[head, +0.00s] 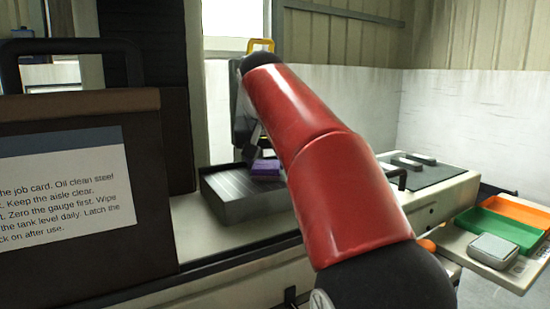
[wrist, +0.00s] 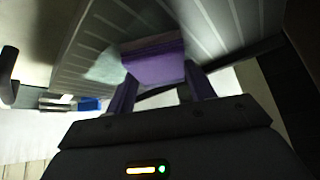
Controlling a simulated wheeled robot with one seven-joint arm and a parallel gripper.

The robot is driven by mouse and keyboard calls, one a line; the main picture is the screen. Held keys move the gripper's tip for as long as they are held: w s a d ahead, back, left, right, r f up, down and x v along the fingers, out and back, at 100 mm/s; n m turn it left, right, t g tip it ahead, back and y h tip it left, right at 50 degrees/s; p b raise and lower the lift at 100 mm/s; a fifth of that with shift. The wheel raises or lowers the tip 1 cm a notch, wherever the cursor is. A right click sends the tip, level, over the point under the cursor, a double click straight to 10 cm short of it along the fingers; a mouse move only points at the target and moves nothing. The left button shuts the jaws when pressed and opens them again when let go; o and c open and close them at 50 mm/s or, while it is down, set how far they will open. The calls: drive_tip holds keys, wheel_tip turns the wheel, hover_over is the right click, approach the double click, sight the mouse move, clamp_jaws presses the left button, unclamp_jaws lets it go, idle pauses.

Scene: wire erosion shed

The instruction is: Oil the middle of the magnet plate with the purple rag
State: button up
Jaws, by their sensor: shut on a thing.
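The magnet plate (head: 225,207) is a grey, ribbed steel block on the pale bench in the head view. Its striped top (wrist: 75,45) fills much of the upper wrist view, with a paler, glossy patch beside the rag. The purple rag (head: 265,167) is a folded pad over the plate's top, near its far right part. It also shows in the wrist view (wrist: 154,66). My gripper (wrist: 158,80) is shut on the rag. I cannot tell whether the rag touches the plate. My red arm hides the plate's right end in the head view.
A dark panel with a job card (head: 65,185) stands close at left. Right of my arm are a dark mat (head: 420,170) with grey bars, then green (head: 500,229) and orange (head: 520,209) trays and a grey box (head: 493,250). A small blue thing (wrist: 90,104) shows in the wrist view.

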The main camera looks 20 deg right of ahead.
drive_tip(key=shift+s+a, duration=0.2)
drive_tip(key=shift+a, duration=0.9)
drive_tip(key=shift+s+a, duration=0.2)
drive_tip(key=shift+a, duration=0.85)
drive_tip(key=shift+r, duration=0.1)
drive_tip(key=shift+r, duration=2.95)
drive_tip(key=shift+d+r, duration=0.1)
